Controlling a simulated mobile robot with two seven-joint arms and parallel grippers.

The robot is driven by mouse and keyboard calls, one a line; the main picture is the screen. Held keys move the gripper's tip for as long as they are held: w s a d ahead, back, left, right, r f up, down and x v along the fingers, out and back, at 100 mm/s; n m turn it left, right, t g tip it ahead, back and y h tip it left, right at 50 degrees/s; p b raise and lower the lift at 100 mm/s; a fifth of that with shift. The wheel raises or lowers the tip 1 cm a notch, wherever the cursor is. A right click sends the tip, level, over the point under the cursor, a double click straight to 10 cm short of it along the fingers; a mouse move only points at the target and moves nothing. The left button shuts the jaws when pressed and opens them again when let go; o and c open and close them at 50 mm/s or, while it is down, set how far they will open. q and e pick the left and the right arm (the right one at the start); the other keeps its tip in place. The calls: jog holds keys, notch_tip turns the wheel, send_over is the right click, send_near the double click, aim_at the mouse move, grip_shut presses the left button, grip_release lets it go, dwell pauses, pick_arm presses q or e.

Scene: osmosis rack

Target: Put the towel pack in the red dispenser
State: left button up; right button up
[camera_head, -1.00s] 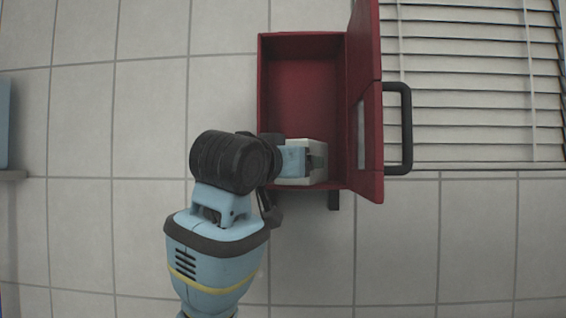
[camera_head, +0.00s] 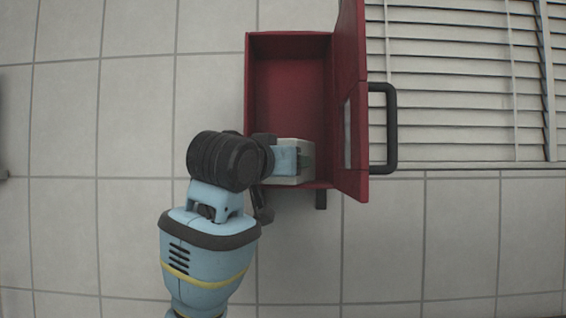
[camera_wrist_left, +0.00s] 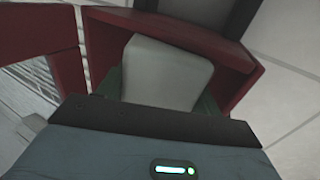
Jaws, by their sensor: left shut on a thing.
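The red dispenser (camera_head: 290,85) is on the tiled wall, with its door (camera_head: 352,100) open to the right. The pale, box-shaped towel pack (camera_head: 292,181) is in the lower part of its opening. My left gripper (camera_head: 303,160) reaches in from the left and is shut on the pack. In the left wrist view the pack (camera_wrist_left: 165,70) sits between the fingers, with the red dispenser walls (camera_wrist_left: 195,38) around it. The gripper hides part of the pack, so I cannot tell whether it rests on the dispenser floor. My right gripper is not in view.
A black handle (camera_head: 391,130) sticks out from the open door. White window blinds (camera_head: 460,90) are behind it at the right. The upper part of the dispenser is empty. The tiled wall (camera_head: 140,110) to the left is bare.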

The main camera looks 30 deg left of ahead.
pick_arm(q)
jog(key=shift+s+d+r, duration=0.25)
jog(key=shift+s, duration=0.25)
dwell(0.3)
jog(key=n+y, duration=0.3)
jog(key=y, duration=0.1)
jog(key=shift+d+g+y, duration=0.1)
jog(key=shift+g+y, duration=0.2)
jog(key=shift+g, duration=0.1)
jog(key=shift+n+g+y, duration=0.5)
jog(key=shift+n+y, duration=0.3)
jog(key=shift+y, duration=0.3)
jog(key=shift+w+d, duration=0.3)
jog(key=shift+d, duration=0.25)
jog(key=shift+w+a+f, duration=0.2)
jog(key=shift+w+f, duration=0.1)
jog(key=shift+w, duration=0.15)
dwell(0.5)
jog(key=o, duration=1.2)
jog(key=shift+c, duration=0.2)
jog(key=shift+o, duration=0.4)
